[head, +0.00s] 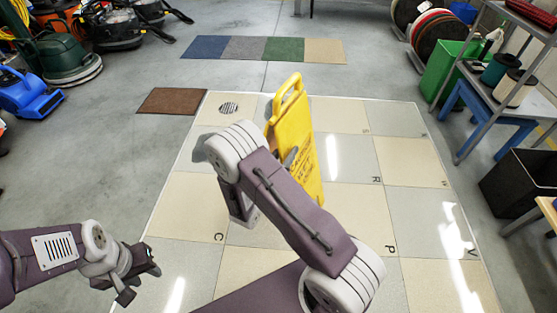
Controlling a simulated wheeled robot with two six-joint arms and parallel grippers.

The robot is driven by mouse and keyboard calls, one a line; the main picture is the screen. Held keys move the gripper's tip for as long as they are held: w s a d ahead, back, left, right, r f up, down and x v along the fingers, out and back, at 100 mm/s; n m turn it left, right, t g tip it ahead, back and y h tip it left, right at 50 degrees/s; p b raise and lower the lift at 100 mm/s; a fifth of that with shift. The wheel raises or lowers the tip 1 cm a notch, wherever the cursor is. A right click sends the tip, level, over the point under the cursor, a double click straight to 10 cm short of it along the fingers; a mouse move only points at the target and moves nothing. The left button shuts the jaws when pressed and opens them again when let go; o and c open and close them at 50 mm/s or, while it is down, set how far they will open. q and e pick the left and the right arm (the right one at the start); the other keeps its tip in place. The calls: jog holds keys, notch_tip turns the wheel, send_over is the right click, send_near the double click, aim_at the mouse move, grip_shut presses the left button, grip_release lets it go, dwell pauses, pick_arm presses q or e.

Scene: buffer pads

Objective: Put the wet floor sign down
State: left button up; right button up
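The yellow wet floor sign (302,137) is upright and slightly tilted in the middle of the head view, with its handle loop at the top and dark lettering on its face. My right arm crosses in front of its lower left part. My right gripper is mostly or wholly hidden behind that arm; a small grey part shows against the sign, but I cannot tell whether it grips it. The sign's lower edge is partly covered, so its contact with the floor is unclear. My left gripper (141,281) is open and empty at the lower left, well apart from the sign.
The sign is over a tiled floor area (410,205) with letters on some tiles. A brown mat (171,101) and a row of coloured pads (248,49) lie behind. Floor machines (66,57) stand at left. A green bin (452,68) and black bin (519,184) stand at right.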

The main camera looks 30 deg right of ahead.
aim_at(281, 159)
jog(key=p+v, duration=0.2)
jog(key=v, duration=0.5)
jog(key=shift+r, duration=0.15)
jog(key=shift+s+a, duration=0.4)
jog(key=s+d+m+g+y, duration=0.2)
jog(key=s+d+m+g, duration=0.1)
jog(key=s+m+g, duration=0.45)
jog(key=s+d+m+g+y, duration=0.3)
jog(key=s+m+g, duration=0.3)
jog(key=s+m, duration=0.25)
jog(key=w+a+m+t+y, duration=0.3)
jog(key=a+m+t+y, duration=0.1)
jog(key=a+m+y, duration=0.5)
jog(key=a+m, duration=0.2)
jog(key=m, duration=0.1)
jog(key=shift+r+y, duration=0.4)
